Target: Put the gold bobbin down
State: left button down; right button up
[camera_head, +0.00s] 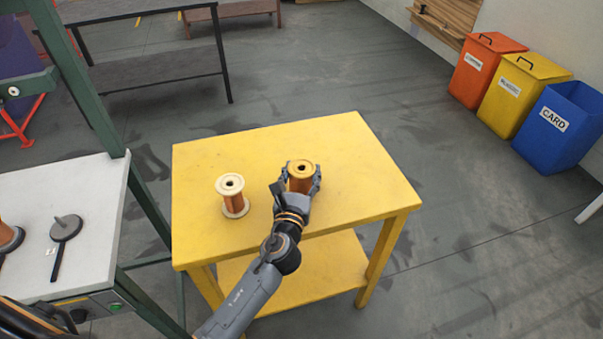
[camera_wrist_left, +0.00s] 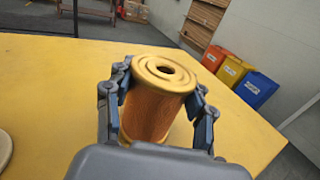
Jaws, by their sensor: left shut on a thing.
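The gold bobbin (camera_head: 300,170) is upright at the yellow table (camera_head: 370,190), right of the table's middle. My left gripper (camera_head: 299,186) is shut on it, with a finger on each side. In the left wrist view the gold bobbin (camera_wrist_left: 155,105) stands between the fingers of my left gripper (camera_wrist_left: 160,100), its round top flange and centre hole showing. Its lower end is hidden by the gripper, so I cannot tell whether it touches the table top. My right gripper is not in view.
A cream-flanged copper bobbin (camera_head: 232,195) stands left of the gold one. Orange (camera_head: 485,70), yellow (camera_head: 520,95) and blue (camera_head: 560,125) bins stand at the right. The table's back and right are clear.

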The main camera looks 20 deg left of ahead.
pick_arm(q)
jog(key=shift+r, duration=0.1)
jog(key=shift+c, duration=2.4)
grip_release()
jog(key=s, duration=0.4)
jog(key=s+d+b, duration=0.1)
jog(key=s, duration=0.7)
jog(key=shift+d, duration=0.25)
